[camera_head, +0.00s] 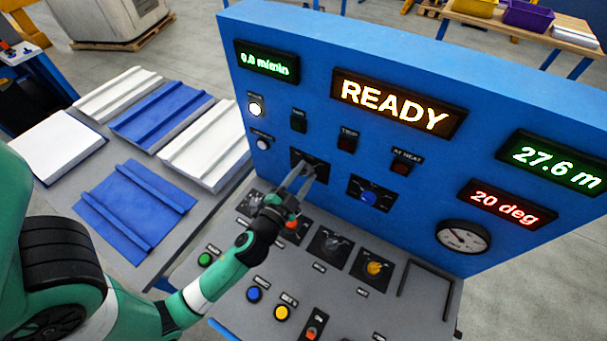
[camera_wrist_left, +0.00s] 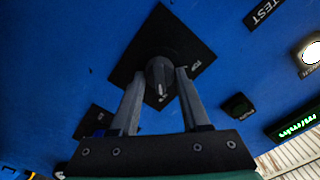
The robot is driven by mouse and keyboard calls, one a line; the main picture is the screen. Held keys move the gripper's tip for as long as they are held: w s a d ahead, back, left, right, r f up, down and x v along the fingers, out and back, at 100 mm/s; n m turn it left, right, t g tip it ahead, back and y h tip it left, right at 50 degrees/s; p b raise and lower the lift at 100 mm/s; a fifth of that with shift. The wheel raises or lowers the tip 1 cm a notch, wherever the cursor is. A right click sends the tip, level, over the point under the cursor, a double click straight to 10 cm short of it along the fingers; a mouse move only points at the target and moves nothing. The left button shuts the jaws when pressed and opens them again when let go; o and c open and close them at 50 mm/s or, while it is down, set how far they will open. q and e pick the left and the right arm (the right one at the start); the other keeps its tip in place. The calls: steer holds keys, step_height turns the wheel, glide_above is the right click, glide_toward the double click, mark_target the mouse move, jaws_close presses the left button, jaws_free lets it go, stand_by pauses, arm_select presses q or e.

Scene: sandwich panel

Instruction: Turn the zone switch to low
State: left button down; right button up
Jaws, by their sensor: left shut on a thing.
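A black rotary knob (camera_wrist_left: 159,75) sits on a square black plate (camera_wrist_left: 140,50) on the blue upright panel. My left gripper (camera_head: 303,176) reaches this knob, with one finger on each side of it in the left wrist view (camera_wrist_left: 164,84). The gripper is shut on the knob. The knob's pale pointer mark faces the gripper side in the wrist view. One plate label seems to read "TOP"; the other lettering is too small to read, so I cannot confirm that this is the zone switch. In the head view the fingers partly hide the knob. My right gripper is out of view.
A blue knob (camera_head: 368,196) sits right of the gripper on the panel. The sloping desk below holds a grey knob (camera_head: 331,244), a yellow knob (camera_head: 374,268) and several buttons. The display (camera_head: 396,105) reads "READY". White and blue panels lie on the left table.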

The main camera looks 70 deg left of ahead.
arm_select(q)
steer(key=shift+c, duration=2)
jaws_free()
steer(key=b+v, duration=0.4)
steer(key=v, duration=0.7)
steer(key=shift+s+d, duration=0.25)
